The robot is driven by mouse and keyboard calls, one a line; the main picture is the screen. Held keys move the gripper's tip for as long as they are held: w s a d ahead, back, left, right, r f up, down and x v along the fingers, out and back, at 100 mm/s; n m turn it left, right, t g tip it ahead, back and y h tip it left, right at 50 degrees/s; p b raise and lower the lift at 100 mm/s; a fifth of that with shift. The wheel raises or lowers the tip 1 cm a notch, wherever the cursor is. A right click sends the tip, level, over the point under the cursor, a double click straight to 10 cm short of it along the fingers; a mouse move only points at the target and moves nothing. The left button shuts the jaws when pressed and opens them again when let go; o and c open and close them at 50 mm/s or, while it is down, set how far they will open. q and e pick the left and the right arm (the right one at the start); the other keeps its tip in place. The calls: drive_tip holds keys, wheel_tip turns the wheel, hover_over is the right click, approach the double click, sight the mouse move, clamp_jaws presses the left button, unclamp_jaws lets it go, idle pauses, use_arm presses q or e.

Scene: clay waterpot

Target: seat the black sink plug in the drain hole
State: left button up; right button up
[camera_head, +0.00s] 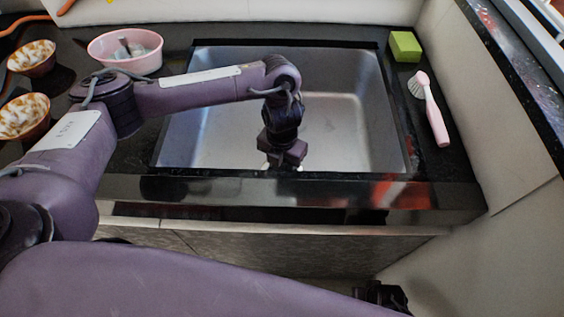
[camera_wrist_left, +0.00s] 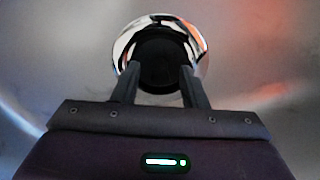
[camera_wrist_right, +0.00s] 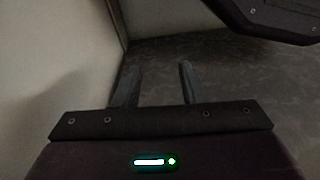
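My left arm reaches down into the metal sink (camera_head: 335,125), and its gripper is mostly hidden behind the sink's front edge in the head view. In the left wrist view the left gripper (camera_wrist_left: 159,68) has its two fingers spread wide. The round black sink plug (camera_wrist_left: 160,58) shows dark between and beyond the fingertips, inside the shiny drain ring (camera_wrist_left: 198,40). I cannot tell whether the plug is fully down in the hole. My right gripper (camera_wrist_right: 158,68) is open and empty, low beside a pale wall.
A pink bowl (camera_head: 150,62) and two orange-rimmed bowls stand left of the sink. A green sponge (camera_head: 405,46) and a pink brush (camera_head: 436,120) lie on the right. The rest of the sink floor looks clear.

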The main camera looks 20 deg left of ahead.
sight(282, 166)
use_arm(q)
drive_tip(key=shift+r, duration=0.15)
